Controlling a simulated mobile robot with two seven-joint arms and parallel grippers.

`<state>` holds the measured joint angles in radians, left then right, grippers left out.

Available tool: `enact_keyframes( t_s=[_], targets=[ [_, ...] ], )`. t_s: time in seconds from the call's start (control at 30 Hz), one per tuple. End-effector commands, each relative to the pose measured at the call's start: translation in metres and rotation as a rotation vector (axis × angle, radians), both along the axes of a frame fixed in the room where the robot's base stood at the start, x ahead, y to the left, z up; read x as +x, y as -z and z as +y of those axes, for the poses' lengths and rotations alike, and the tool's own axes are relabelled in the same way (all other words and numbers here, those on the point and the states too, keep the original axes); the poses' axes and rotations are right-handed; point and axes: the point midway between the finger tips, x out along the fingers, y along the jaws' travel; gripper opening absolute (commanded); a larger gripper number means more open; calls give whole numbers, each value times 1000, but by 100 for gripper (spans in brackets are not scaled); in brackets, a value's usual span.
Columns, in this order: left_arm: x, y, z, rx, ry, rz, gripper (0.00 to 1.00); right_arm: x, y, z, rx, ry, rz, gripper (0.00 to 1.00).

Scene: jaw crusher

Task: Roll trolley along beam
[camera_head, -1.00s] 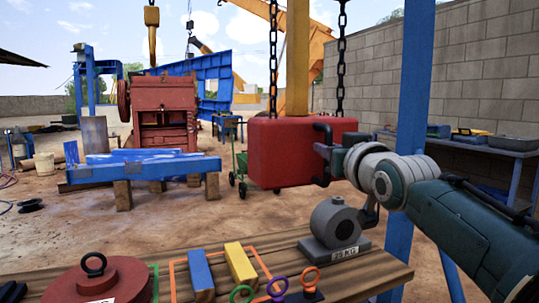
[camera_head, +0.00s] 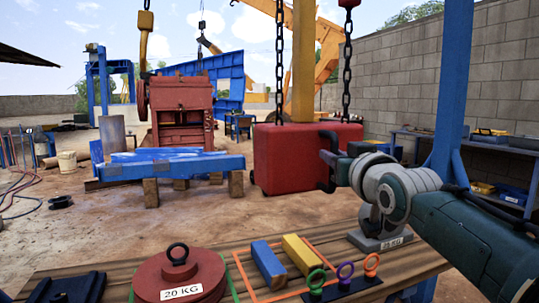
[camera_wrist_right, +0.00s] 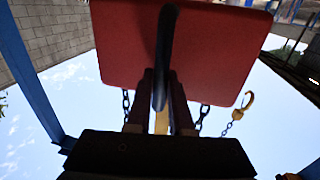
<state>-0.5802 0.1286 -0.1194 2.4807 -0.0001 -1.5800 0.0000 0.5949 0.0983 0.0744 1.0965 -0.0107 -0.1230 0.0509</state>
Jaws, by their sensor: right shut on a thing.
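A red block (camera_head: 290,155) hangs on two black chains and a yellow post shows behind it. It has a dark upright handle (camera_head: 325,170) on its right side. My right gripper (camera_head: 330,163) is shut on this handle. In the right wrist view the red block (camera_wrist_right: 215,45) fills the top, and the dark handle (camera_wrist_right: 165,50) runs between the fingers of the gripper (camera_wrist_right: 160,95). The beam and the trolley cannot be made out; the chains leave the top of the head view. My left gripper is not in view.
A blue post (camera_head: 453,90) stands right. A red crusher (camera_head: 182,108) and blue frame (camera_head: 165,165) stand behind.

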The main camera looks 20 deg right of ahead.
Motion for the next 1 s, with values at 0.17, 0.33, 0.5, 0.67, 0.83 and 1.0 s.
enact_keyframes(
  t_s=[0.17,0.33,0.5,0.67,0.83,1.0],
  targets=[
    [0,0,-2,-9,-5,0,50,0,3,0,0,0,9,0],
    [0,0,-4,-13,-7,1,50,0,4,0,0,0,10,21],
    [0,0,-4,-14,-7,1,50,0,3,0,0,0,8,40],
    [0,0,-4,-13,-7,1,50,0,2,0,0,0,6,50],
    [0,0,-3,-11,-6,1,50,0,1,0,-1,0,4,50],
    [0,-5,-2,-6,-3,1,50,-9,1,1,0,0,5,50]
  ],
)
